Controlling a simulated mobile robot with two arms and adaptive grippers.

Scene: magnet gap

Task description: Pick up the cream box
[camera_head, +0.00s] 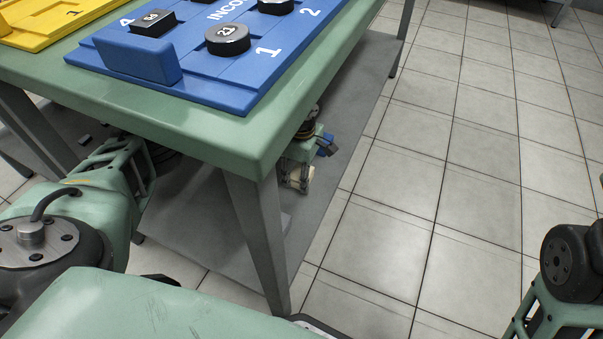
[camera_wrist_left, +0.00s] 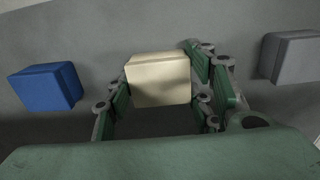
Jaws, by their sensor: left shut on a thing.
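The cream box (camera_wrist_left: 158,80) sits between the two fingers of my left gripper (camera_wrist_left: 160,98) in the left wrist view. The fingers are closed on its sides. In the head view my left gripper (camera_head: 296,178) shows below the table edge, over the grey lower shelf, with a small part of the cream box (camera_head: 304,174) visible at the fingers. I cannot tell whether the box touches the shelf. My right gripper is out of view; only part of the right arm shows at the lower right.
A blue box (camera_wrist_left: 45,88) lies left of the cream box and a grey box (camera_wrist_left: 292,58) lies right. Above is the green tabletop (camera_head: 200,135) with a blue board (camera_head: 240,95) bearing black pieces. A table leg (camera_head: 258,235) stands near my left arm. Tiled floor (camera_head: 430,200) is clear at right.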

